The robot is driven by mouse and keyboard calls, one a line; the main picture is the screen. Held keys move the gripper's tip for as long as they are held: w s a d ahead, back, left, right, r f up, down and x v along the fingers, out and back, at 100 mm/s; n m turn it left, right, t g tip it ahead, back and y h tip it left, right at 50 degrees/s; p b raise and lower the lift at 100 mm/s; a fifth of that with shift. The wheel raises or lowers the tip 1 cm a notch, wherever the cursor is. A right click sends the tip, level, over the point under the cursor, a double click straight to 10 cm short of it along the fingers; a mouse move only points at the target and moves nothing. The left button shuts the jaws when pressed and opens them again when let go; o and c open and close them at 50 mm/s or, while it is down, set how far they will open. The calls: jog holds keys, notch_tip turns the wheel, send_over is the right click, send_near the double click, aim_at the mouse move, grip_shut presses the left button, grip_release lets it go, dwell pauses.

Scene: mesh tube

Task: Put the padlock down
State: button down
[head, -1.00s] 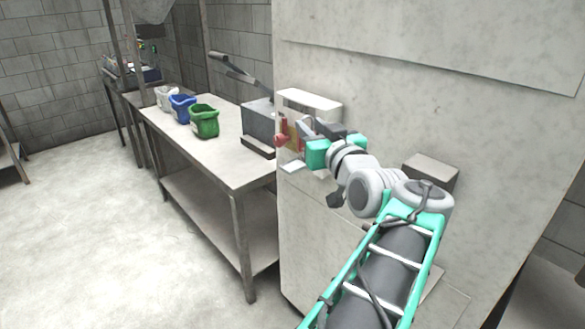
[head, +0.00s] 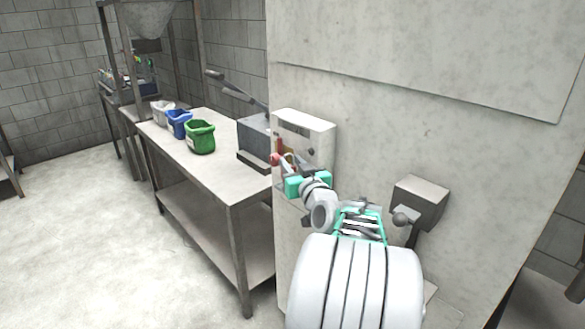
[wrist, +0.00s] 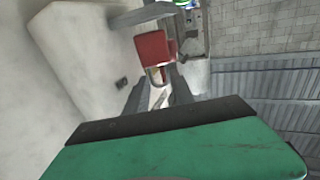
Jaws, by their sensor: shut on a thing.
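The padlock (wrist: 153,47) is red with a pale shackle. In the wrist view it sits just beyond the fingertips of my gripper (wrist: 158,90), with its shackle end between the two dark fingers. My gripper is shut on it. In the head view my gripper (head: 287,166) is in front of the lower part of a white wall box, with small red parts at its tip. Which red part is the padlock is hard to tell there, and my wrist hides some of it.
The white wall box (head: 318,132) is on the large grey cabinet (head: 400,90). Left of it stands a metal table (head: 190,162) with a green bin (head: 200,137), a blue bin (head: 178,123), a white bin (head: 162,112) and a lever machine (head: 253,140). A grey box (head: 421,196) juts out at right.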

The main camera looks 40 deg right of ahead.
jog(key=shift+f, duration=0.8)
jog(key=shift+s, duration=0.1)
jog(key=shift+f, duration=0.2)
jog(key=c, duration=1.3)
grip_release()
jog(key=shift+c, duration=0.2)
